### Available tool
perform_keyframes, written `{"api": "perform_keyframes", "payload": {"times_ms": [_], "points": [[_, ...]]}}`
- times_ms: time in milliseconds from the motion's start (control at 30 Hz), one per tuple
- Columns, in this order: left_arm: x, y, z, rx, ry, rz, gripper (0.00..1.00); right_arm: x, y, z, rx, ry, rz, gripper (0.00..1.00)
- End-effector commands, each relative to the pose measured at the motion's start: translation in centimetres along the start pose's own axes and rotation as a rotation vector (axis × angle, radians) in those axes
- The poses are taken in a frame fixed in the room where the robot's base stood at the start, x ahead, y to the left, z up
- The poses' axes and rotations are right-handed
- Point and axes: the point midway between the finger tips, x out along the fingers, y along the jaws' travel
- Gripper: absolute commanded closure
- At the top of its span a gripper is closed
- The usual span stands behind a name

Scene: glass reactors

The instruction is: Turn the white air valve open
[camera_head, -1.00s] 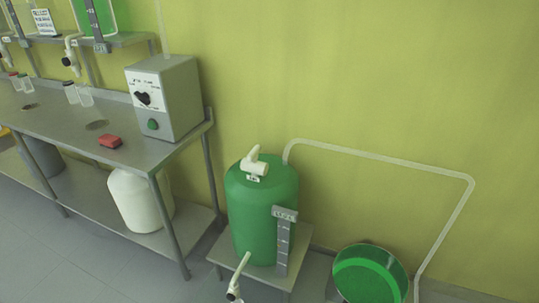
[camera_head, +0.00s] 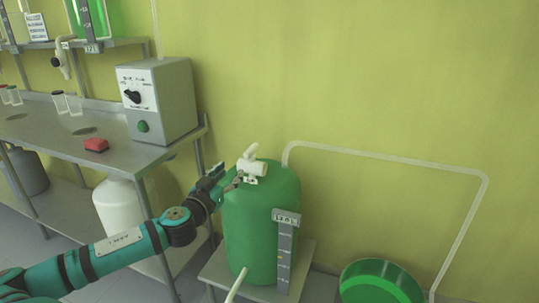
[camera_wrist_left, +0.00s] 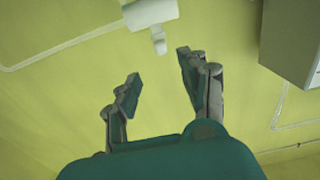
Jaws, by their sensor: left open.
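The white air valve (camera_head: 252,166) sits on top of the green tank (camera_head: 262,222), its handle pointing up and tilted. My left gripper (camera_head: 234,178) is just left of the valve, near the tank's upper left edge. In the left wrist view the left gripper (camera_wrist_left: 159,67) has its two fingers spread with nothing between them. The white valve (camera_wrist_left: 150,14) shows there at the top edge, partly cut off, beyond the fingertips. I cannot tell whether a fingertip touches it. My right gripper is not in view.
A white pipe (camera_head: 390,157) runs along the yellow wall. A green round vessel (camera_head: 380,285) is at lower right.

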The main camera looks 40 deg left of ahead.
Motion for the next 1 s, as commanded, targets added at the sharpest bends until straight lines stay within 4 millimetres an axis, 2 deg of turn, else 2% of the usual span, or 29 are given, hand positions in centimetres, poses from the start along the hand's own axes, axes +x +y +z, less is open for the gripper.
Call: {"api": "perform_keyframes", "payload": {"times_ms": [167, 467, 767, 1000], "points": [[2.0, 0.2, -0.1, 0.003, 0.006, 0.004, 0.56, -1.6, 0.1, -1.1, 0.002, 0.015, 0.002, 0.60], [6.0, -0.1, -0.2, 0.001, 0.007, -0.003, 0.56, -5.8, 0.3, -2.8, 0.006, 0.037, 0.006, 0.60], [9.0, -0.2, -0.3, -0.003, 0.004, -0.004, 0.56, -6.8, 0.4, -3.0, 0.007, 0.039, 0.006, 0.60], [12.1, -0.1, -0.4, -0.005, 0.004, -0.004, 0.56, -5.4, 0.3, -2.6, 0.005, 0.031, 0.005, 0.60]]}}
